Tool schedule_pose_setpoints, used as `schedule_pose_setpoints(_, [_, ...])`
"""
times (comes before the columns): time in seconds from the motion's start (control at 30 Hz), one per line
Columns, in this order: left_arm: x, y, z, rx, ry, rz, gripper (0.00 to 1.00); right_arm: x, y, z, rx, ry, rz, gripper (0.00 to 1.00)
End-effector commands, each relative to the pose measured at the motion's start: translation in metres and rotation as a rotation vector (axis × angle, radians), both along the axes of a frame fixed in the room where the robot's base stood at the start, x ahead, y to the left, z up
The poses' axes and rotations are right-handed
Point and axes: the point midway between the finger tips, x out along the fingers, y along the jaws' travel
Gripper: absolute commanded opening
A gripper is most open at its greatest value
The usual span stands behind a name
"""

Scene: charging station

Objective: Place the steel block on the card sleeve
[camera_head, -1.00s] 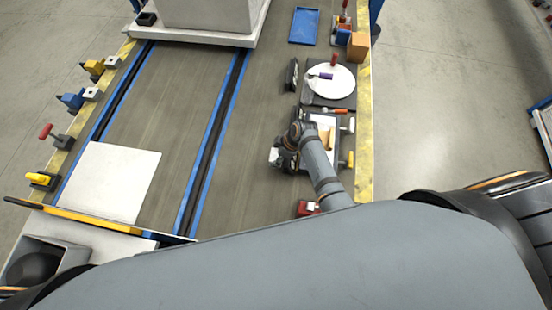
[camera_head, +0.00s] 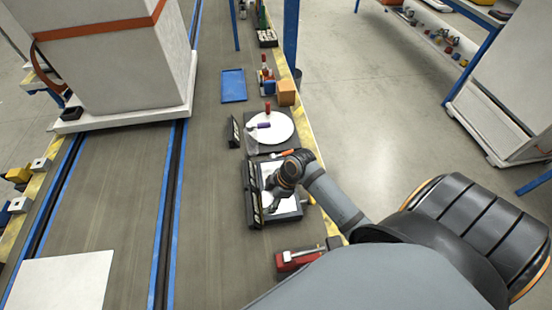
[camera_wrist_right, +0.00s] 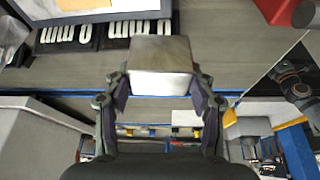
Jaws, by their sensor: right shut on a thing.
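My right gripper (camera_wrist_right: 158,92) is shut on the steel block (camera_wrist_right: 160,68), a bright metal block between its two fingers in the right wrist view. In the head view my right gripper (camera_head: 270,203) is over a dark tray (camera_head: 287,217) with a white surface; the block is too small to make out there. I cannot tell for sure which item is the card sleeve. My left gripper is not in view.
A black sign with white lettering (camera_head: 254,196) stands at the tray's left edge. Beyond are a white round plate (camera_head: 282,124), an orange box (camera_head: 286,92) and a blue tray (camera_head: 233,86). A red item (camera_head: 294,259) lies nearer me.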

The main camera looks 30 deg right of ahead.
Motion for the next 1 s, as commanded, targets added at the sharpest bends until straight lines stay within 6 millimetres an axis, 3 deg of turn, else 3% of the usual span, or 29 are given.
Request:
schedule_pose_setpoints(0.2, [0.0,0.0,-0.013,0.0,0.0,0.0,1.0,-0.041,-0.007,0.033,0.002,0.017,0.069,0.02])
schedule_pose_setpoints(0.43, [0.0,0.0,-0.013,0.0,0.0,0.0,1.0,-0.048,-0.005,0.04,0.008,0.025,0.084,0.02])
schedule_pose_setpoints(0.57, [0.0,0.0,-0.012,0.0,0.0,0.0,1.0,-0.03,-0.015,0.032,0.009,0.026,0.081,0.02])
schedule_pose_setpoints(0.77, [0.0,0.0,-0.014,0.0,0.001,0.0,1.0,0.019,-0.042,0.007,0.009,0.025,0.077,0.02])
schedule_pose_setpoints(1.0, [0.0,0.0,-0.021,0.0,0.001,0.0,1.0,0.058,-0.064,-0.039,0.01,0.026,0.08,0.02])
